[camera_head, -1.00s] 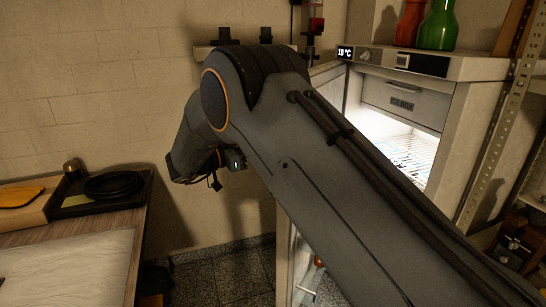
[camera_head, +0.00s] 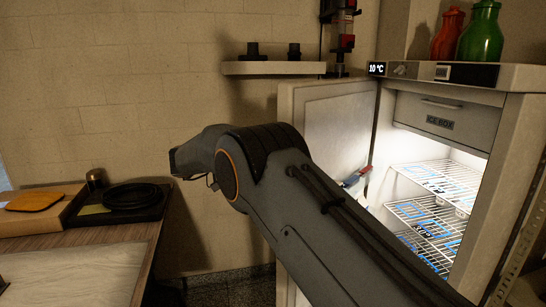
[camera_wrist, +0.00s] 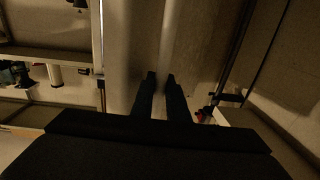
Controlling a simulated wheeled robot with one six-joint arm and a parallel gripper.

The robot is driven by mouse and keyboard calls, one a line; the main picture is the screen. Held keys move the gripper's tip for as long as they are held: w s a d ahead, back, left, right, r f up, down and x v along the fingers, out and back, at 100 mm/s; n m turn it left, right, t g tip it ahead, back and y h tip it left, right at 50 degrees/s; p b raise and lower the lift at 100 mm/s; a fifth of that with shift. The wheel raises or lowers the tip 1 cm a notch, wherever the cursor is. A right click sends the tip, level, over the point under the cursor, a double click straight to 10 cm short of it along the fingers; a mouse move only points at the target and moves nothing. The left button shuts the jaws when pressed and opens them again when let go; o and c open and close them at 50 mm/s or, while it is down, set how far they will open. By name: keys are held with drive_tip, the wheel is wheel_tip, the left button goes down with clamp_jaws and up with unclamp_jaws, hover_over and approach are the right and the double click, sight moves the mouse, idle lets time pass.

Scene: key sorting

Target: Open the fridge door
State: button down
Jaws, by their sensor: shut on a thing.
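The fridge (camera_head: 520,130) stands at the right in the head view with its lit inside showing. Its pale door (camera_head: 335,120) is swung wide open toward the left, its inner face in view. My arm crosses in front and hides the door's lower part. The exact contact is too dark to make out.
Wire shelves (camera_head: 425,215) and an ice box drawer (camera_head: 440,118) are inside the fridge. Red (camera_head: 447,35) and green (camera_head: 481,32) bottles stand on top. A wooden counter (camera_head: 75,265) with a black tray is at the left. A wall shelf (camera_head: 275,68) hangs behind.

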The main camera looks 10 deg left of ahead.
idle(0.3)
drive_tip(key=c, duration=1.7)
unclamp_jaws()
drive_tip(key=shift+b+v, duration=0.95)
drive_tip(key=shift+v, duration=3)
